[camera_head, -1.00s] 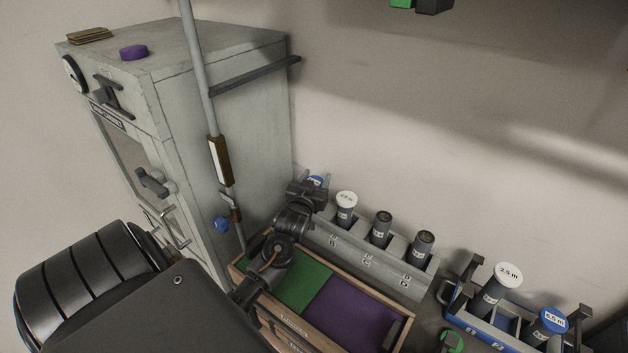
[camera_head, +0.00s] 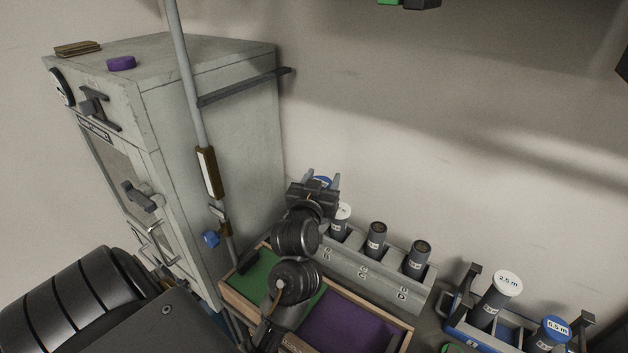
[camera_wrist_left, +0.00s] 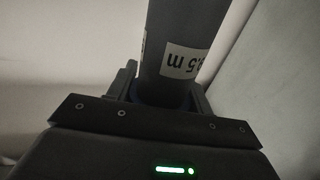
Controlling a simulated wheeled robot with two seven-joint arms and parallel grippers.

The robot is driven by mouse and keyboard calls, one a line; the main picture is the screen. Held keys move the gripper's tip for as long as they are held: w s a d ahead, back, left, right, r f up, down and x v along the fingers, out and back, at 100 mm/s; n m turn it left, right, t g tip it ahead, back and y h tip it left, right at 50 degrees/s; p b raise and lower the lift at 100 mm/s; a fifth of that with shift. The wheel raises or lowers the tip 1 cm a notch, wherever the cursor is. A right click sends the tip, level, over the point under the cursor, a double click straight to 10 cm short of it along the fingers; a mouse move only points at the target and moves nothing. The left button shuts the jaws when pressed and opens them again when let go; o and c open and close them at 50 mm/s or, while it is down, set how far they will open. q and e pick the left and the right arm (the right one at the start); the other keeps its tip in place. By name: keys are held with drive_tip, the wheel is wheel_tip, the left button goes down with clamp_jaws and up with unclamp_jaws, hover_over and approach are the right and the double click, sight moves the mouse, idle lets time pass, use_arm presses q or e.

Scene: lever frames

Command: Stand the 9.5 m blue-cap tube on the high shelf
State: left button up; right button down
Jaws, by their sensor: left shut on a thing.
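My left gripper (camera_head: 319,181) is shut on a tube at the left end of the grey rack in the head view. I cannot make out the high shelf for sure. My right gripper is not in view.
The grey rack (camera_head: 374,270) holds a white-capped tube (camera_head: 342,212), partly behind my gripper, and two uncapped tubes. A blue rack (camera_head: 464,326) at right holds a white-capped 2.5 m tube (camera_head: 497,297) and another blue-capped tube (camera_head: 552,333). A grey cabinet (camera_head: 235,130) stands left.

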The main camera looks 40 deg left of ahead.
sight(328, 183)
use_arm(q)
drive_tip(key=shift+s+d+r, duration=0.3)
drive_tip(key=shift+d, duration=0.25)
drive_tip(key=shift+s+d+r, duration=0.3)
drive_tip(key=shift+d, duration=0.3)
drive_tip(key=shift+s+d+r, duration=0.3)
drive_tip(key=shift+d, duration=0.25)
